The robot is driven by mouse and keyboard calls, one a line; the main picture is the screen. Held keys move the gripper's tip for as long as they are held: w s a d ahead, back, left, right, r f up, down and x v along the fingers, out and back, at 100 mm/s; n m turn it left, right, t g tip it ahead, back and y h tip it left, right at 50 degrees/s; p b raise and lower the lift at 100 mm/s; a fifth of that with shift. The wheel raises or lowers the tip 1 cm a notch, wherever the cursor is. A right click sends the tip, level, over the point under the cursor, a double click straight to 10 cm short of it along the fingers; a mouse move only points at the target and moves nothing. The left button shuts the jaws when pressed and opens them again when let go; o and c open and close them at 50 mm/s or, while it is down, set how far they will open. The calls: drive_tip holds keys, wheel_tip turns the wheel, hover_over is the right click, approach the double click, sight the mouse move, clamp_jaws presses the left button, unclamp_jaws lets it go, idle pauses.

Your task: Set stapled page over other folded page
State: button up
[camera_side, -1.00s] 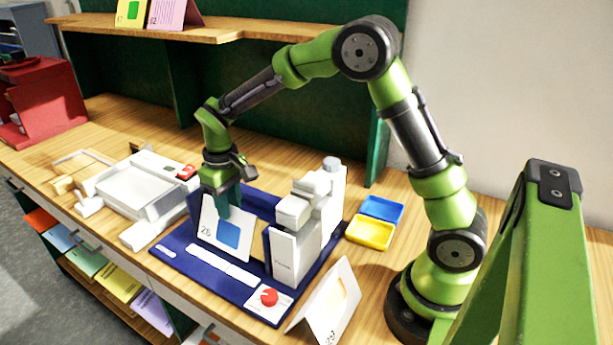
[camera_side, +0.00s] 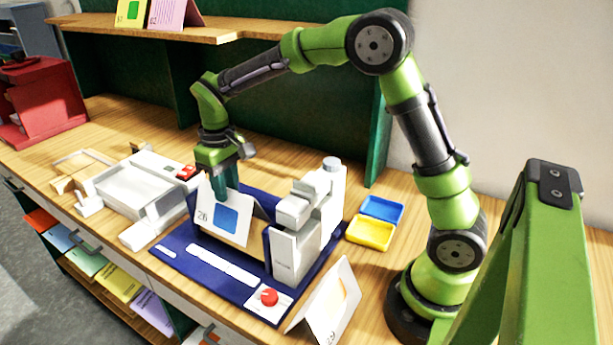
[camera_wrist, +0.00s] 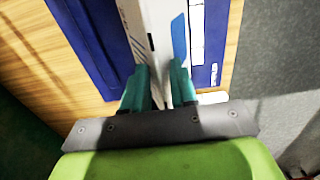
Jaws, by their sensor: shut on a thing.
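A folded white page (camera_side: 205,213) marked 26 with a blue square is in my gripper (camera_side: 226,188), held upright over the stapling machine. My green fingers are shut on its folded ridge. In the wrist view the page (camera_wrist: 178,15) shows between the fingertips (camera_wrist: 160,90). The other folded page (camera_side: 328,302), marked 29 with an orange patch, stands tent-like on the table at the front, right of the machine. The stapling machine (camera_side: 200,277) has a dark blue base and a white head (camera_side: 318,215) right of the held page. Staples are too small to see.
A yellow tray (camera_side: 370,233) and a blue tray (camera_side: 382,208) lie right of the machine. A white device (camera_side: 140,190) sits at left, and a red machine (camera_side: 40,103) farther left. A red button (camera_side: 269,297) is on the base's front corner. A shelf (camera_side: 190,28) overhangs the back.

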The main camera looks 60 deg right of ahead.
sight(231, 219)
drive_tip(key=shift+r, duration=3.7)
drive_tip(key=shift+d, duration=0.1)
drive_tip(key=s+d+r, duration=0.2)
drive_tip(key=s+d, duration=0.1)
drive_tip(key=w+a, duration=0.1)
drive_tip(key=w+a+f, duration=0.1)
drive_tip(key=w+a, duration=0.1)
drive_tip(key=shift+f, duration=0.3)
drive_tip(key=shift+a+f, duration=0.1)
drive_tip(key=shift+f, duration=5.9)
